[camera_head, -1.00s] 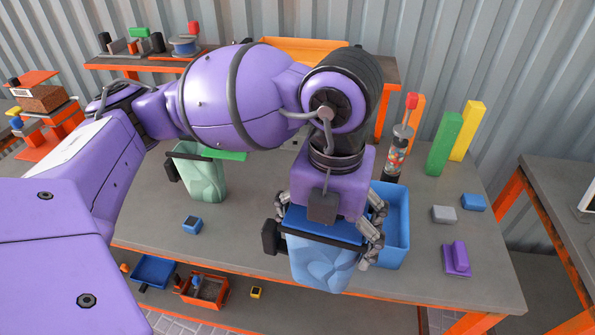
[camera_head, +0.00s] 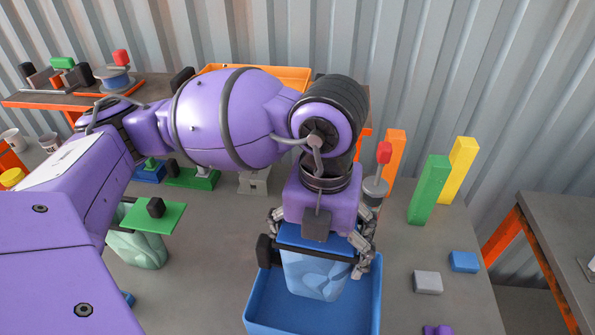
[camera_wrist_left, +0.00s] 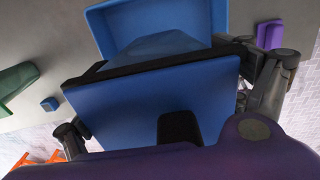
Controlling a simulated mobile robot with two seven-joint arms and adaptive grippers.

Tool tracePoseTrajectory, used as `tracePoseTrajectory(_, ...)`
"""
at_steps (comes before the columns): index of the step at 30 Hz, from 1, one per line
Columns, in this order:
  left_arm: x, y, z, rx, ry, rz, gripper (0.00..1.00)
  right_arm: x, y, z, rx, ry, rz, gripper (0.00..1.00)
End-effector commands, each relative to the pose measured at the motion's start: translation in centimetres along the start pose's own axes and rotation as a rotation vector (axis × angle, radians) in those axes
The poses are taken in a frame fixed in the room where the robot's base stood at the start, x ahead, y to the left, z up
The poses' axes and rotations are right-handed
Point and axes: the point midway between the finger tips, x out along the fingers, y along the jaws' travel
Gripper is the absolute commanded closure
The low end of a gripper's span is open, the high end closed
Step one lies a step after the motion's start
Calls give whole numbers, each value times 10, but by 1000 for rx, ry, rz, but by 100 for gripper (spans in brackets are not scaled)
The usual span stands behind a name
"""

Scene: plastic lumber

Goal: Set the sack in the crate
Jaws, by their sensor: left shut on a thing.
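The sack (camera_head: 318,280) is pale blue with creased sides and a flat blue top with a dark handle. My left gripper (camera_head: 318,258) is shut on it, one finger on each side, and it hangs upright. The crate (camera_head: 260,308) is a blue open box on the table. The sack overlaps the crate's opening in the head view; I cannot tell how far its bottom is above the crate floor. In the left wrist view the sack's blue top (camera_wrist_left: 140,98) fills the middle, with the crate (camera_wrist_left: 105,20) beyond it. My right gripper is out of view.
A green sack (camera_head: 140,248) with a green top stands at the left. Tall orange (camera_head: 393,160), green (camera_head: 430,190) and yellow (camera_head: 461,165) blocks stand at the back right. Low grey (camera_head: 427,282) and blue (camera_head: 463,262) blocks lie right of the crate.

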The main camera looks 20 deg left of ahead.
Motion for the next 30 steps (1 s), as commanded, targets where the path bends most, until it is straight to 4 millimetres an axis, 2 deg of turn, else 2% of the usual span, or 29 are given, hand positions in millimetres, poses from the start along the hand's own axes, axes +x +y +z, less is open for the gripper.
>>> tracePoseTrajectory(1,13,1,-1,0,8,3,41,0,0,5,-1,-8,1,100)
tracePoseTrajectory(3,25,0,-1,0,7,1,41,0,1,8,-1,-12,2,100)
tracePoseTrajectory(11,46,0,0,0,4,1,41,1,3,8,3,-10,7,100)
tracePoseTrajectory(16,71,0,-1,-1,5,2,41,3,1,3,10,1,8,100)
tracePoseTrajectory(28,78,0,0,0,2,0,41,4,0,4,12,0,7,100)
tracePoseTrajectory(29,78,0,0,0,2,1,6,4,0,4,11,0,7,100)
tracePoseTrajectory(30,78,0,0,0,1,1,1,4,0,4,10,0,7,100)
